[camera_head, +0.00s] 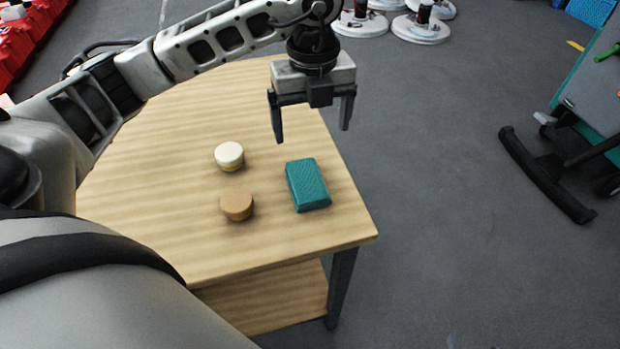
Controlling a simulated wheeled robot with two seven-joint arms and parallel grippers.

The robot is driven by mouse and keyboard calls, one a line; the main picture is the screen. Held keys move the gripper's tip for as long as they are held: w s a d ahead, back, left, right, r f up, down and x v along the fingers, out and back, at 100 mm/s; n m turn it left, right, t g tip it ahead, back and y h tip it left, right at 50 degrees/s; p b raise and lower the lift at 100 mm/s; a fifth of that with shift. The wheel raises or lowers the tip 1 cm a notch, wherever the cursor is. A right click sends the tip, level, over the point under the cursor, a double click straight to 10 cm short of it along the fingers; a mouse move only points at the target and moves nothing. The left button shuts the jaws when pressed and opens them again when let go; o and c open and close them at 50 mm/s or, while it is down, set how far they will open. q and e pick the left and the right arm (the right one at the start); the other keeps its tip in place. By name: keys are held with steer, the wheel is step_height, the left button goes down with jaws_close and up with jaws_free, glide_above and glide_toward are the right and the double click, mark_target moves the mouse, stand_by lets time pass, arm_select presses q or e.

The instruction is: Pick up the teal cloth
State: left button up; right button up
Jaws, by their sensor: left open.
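The teal cloth (308,185) is a folded, block-like rectangle lying on the wooden table (150,195), near its right edge. My left gripper (311,130) is open and empty, with its two dark fingers pointing down. In the picture it shows above the cloth, beyond its far end, and apart from it. My right gripper is not in view.
A white round piece (229,155) and a tan round piece (237,204) stand left of the cloth. The table's right edge is close to the cloth. A wheeled cart (590,120) stands at the right, with bare floor between. White round bases (420,28) stand at the back.

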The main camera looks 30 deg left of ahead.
arm_select(q)
glide_above(306, 179)
steer(key=d, duration=0.1)
steer(key=f, duration=0.9)
steer(key=shift+s+d, duration=0.1)
steer(key=shift+d, duration=0.1)
steer(key=shift+a+f, duration=0.2)
steer(key=shift+f, duration=0.65)
steer(key=shift+a+f, duration=0.25)
steer(key=shift+f, duration=0.65)
steer(key=shift+a+f, duration=0.2)
steer(key=shift+f, duration=0.65)
steer(key=c, duration=1.1)
